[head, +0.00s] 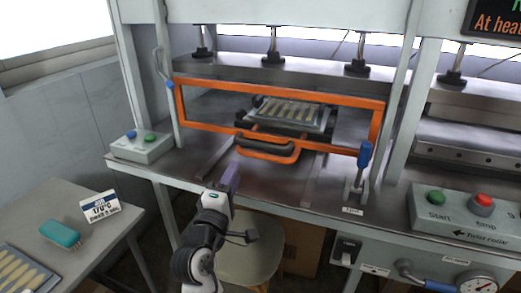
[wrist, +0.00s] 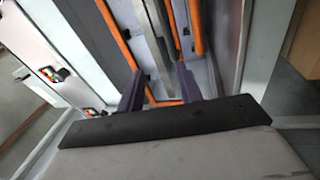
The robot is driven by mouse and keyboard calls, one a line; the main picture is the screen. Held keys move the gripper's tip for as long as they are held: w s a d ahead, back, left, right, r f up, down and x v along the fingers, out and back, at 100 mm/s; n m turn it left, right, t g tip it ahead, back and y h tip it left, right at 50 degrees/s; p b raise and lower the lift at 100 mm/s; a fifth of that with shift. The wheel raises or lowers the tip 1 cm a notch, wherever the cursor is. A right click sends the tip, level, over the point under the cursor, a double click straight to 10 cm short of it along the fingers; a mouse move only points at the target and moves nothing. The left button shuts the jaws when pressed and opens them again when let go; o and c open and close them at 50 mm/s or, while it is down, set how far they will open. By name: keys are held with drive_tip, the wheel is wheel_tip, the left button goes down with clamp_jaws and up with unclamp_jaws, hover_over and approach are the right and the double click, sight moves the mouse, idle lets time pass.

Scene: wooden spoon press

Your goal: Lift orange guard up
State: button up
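The orange guard (head: 379,125) is a rectangular frame across the front of the press opening in the head view. A dark handle bar (head: 264,148) with an orange bracket sticks out from its lower middle. Orange bars of the guard (wrist: 117,36) also show in the wrist view. My gripper (head: 231,177) is below and slightly left of the handle in the head view, apart from it in the picture. In the wrist view its two purple fingers (wrist: 160,72) are spread with a gap and nothing clearly held between them.
A tray of wooden spoon blanks (head: 290,114) lies inside the press behind the guard. A blue-knobbed lever (head: 364,155) stands right of the guard. A green-button box (head: 141,146) is at left and a Start/Stop box (head: 466,212) at right. A stool (head: 250,250) stands below.

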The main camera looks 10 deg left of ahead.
sight(260, 146)
drive_tip(key=shift+g+h, duration=0.3)
drive_tip(key=shift+h, duration=0.3)
drive_tip(key=p+x, duration=0.1)
drive_tip(key=x, duration=0.3)
drive_tip(key=d+f+p+x, duration=0.1)
drive_tip(key=x, duration=0.4)
drive_tip(key=p+x, duration=0.1)
drive_tip(key=x, duration=0.4)
drive_tip(key=shift+d+f, duration=0.2)
drive_tip(key=shift+d, duration=0.2)
drive_tip(key=shift+c, duration=0.3)
clamp_jaws()
